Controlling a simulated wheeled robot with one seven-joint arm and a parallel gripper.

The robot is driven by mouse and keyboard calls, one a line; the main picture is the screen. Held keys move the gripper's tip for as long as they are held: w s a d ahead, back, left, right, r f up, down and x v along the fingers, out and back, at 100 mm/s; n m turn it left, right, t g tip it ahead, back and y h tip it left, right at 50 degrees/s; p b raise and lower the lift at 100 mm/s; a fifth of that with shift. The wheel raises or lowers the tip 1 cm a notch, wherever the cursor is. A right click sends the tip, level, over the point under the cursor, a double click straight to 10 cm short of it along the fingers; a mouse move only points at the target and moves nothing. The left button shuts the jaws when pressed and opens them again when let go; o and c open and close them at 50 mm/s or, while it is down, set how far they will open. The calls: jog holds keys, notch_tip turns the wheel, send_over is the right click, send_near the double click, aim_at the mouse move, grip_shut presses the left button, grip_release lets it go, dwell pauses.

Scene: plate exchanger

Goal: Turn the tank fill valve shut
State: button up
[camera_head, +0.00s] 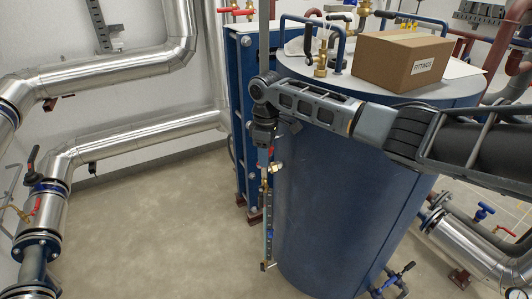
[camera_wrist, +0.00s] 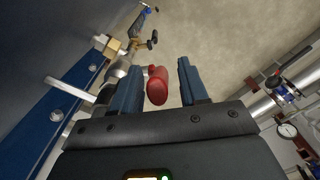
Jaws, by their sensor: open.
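A red valve handle (camera_wrist: 157,86) shows in the wrist view, its rounded end toward the camera, between the two blue fingers of my gripper (camera_wrist: 160,66). The fingers are apart, with a gap on the handle's right; the left finger is close to it, and contact cannot be told. A grey metal fitting (camera_wrist: 137,75) is partly hidden behind the left finger. In the head view my gripper (camera_head: 264,159) points down beside the blue tank (camera_head: 335,205), with a bit of red (camera_head: 271,151) at its fingers. No label shows which valve this is.
A vertical gauge pipe (camera_head: 268,225) runs down the tank's left side below my gripper. The blue plate exchanger frame (camera_head: 241,110) stands close on the left. A cardboard box (camera_head: 402,60) sits on the tank top. The floor (camera_head: 160,215) at left is clear.

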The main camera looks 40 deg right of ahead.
grip_shut()
dwell(0.4)
